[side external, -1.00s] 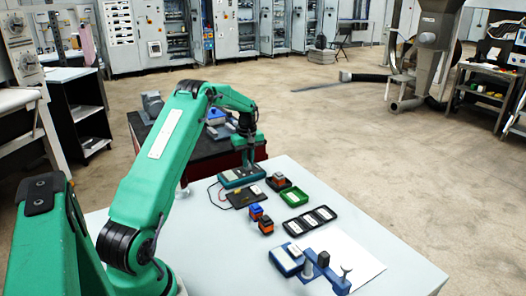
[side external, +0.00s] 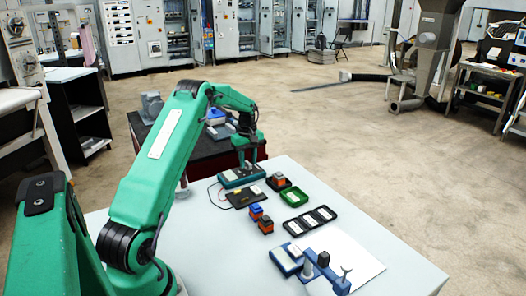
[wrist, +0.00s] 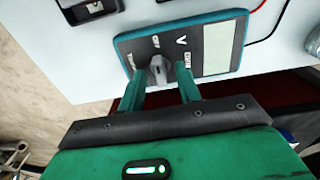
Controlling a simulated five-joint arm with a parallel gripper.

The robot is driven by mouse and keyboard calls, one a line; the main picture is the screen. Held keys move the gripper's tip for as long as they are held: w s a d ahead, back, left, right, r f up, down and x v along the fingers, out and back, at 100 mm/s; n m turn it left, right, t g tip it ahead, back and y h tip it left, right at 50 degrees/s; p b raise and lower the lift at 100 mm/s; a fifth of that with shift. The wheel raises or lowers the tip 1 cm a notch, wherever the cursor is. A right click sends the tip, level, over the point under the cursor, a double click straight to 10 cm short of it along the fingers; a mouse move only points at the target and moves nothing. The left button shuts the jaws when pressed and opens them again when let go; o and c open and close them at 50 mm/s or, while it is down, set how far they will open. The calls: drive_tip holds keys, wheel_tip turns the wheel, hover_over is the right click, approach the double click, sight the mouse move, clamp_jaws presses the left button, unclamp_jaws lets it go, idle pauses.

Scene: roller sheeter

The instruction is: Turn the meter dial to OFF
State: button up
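The meter (side external: 233,181) lies flat on the pale table in the side view, with a teal case and dark face. My gripper (wrist: 162,82) is open, with one finger on each side of the dial and visible gaps. In the side view my gripper (side external: 246,165) is low over the meter.
Red and black leads run from the meter. A dark bench (side external: 195,147) stands behind.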

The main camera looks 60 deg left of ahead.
sight(248, 162)
drive_tip(key=shift+r, duration=3.9)
drive_tip(key=s+d+r+m+t+y, duration=0.15)
drive_tip(key=d+r+m, duration=0.25)
drive_tip(key=d+r, duration=0.5)
drive_tip(key=s+d+r+m+t+h, duration=0.1)
drive_tip(key=s+d+r+m, duration=0.4)
drive_tip(key=d, duration=0.9)
drive_tip(key=s+d+f+m+t, duration=0.1)
drive_tip(key=s+d+m+t, duration=0.2)
drive_tip(key=s+d+m, duration=0.6)
drive_tip(key=shift+s+d+f, duration=0.3)
drive_tip(key=shift+s+d, duration=2.9)
drive_tip(key=shift+s, duration=0.6)
